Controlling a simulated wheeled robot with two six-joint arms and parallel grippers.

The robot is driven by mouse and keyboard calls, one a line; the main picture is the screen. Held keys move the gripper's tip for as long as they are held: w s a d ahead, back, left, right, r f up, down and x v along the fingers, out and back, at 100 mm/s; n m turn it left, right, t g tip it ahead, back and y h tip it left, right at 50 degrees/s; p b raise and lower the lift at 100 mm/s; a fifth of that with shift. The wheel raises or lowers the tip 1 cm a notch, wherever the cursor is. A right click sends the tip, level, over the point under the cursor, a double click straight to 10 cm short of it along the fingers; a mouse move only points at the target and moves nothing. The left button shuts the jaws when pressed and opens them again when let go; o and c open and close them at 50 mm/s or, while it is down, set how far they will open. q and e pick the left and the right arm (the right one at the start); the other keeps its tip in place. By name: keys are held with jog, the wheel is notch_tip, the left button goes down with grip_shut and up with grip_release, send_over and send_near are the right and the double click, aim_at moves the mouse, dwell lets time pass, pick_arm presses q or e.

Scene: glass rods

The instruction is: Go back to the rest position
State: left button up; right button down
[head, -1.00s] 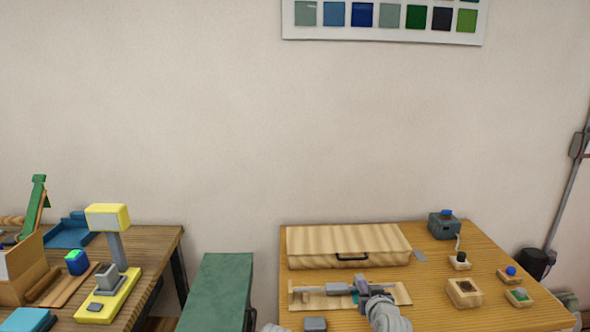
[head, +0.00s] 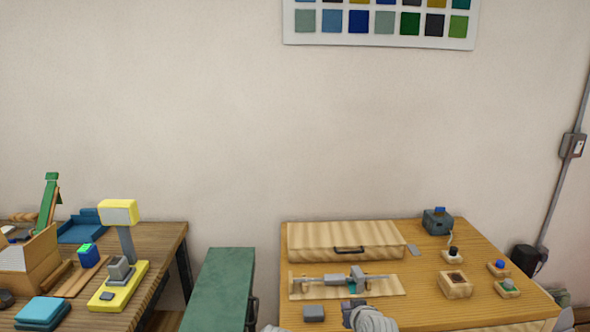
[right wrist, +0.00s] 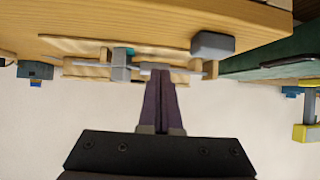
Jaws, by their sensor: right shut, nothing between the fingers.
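My right gripper (head: 350,312) is at the near edge of the right-hand table, at the bottom of the head view. Its two fingers (right wrist: 160,78) are together in the right wrist view, with nothing between them. My left gripper does not show clearly; only a pale bit of my arm may show at the bottom edge.
A wooden case (head: 345,240) with a dark handle stands behind the board. A grey block (head: 314,313) sits left of my gripper. Small wooden-based items (head: 455,285) stand to the right. A green cabinet (head: 222,285) and another table (head: 155,245) are at left.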

jog(key=s+a+f+n+g+h+p, duration=0.1)
jog(key=s+a+g, duration=0.3)
jog(key=s, duration=0.6)
jog(key=s+a+f+n+g+h+p, duration=0.1)
jog(key=s+a+f+g+h+p, duration=0.1)
jog(key=s+g, duration=0.5)
jog(key=s+a+f+p, duration=0.1)
jog(key=s+a+f, duration=0.1)
jog(key=s, duration=0.2)
jog(key=shift+a+f+g, duration=0.15)
jog(key=shift+f+g, duration=0.05)
jog(key=shift+g, duration=0.1)
